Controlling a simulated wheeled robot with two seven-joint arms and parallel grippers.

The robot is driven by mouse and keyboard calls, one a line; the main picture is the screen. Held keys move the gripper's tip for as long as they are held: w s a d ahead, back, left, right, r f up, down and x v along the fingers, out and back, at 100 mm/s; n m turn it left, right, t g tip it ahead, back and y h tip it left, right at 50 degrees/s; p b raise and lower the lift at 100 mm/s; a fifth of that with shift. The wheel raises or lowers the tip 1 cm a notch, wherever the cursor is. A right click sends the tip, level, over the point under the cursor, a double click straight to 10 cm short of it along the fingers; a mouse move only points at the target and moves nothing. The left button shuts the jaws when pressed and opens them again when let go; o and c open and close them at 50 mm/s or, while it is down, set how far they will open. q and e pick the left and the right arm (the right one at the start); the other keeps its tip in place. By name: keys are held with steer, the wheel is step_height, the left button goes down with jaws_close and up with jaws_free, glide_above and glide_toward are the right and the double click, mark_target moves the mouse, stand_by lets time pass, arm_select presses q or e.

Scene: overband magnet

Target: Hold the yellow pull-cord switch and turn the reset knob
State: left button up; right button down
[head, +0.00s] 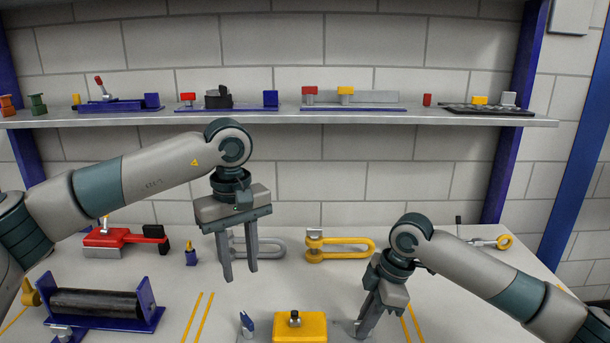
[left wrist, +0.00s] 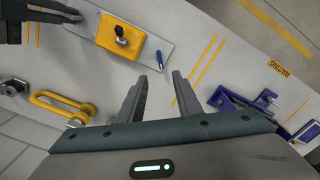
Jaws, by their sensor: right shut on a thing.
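The yellow pull-cord switch (head: 313,327) sits at the front middle of the table, with a dark knob (head: 295,318) on top. In the left wrist view the yellow switch (left wrist: 137,52) lies on a grey plate (left wrist: 158,63), and its knob (left wrist: 121,33) stands up. My right gripper (head: 364,328) is low at the right of the switch, shut on the plate end; the exact contact is partly hidden. It also shows at the upper left of the left wrist view (left wrist: 72,14). My left gripper (head: 240,276) is open and empty, in the air behind and left of the switch.
A small blue piece (head: 246,322) lies left of the switch. A blue roller frame (head: 150,305) stands front left. A grey shackle (head: 270,244), a yellow shackle (head: 340,241) and a red part (head: 125,236) lie farther back. A loaded shelf (head: 280,117) spans the wall.

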arm_select(q)
steer(key=shift+r, duration=2.05)
arm_select(e)
steer(key=c, duration=1.8)
jaws_free()
steer(key=shift+o, duration=0.2)
steer(key=shift+r, duration=0.15)
steer(key=v, duration=1.1)
steer(key=shift+r, duration=0.4)
arm_select(q)
steer(key=shift+r, duration=0.1)
arm_select(e)
steer(key=shift+d+r, duration=0.1)
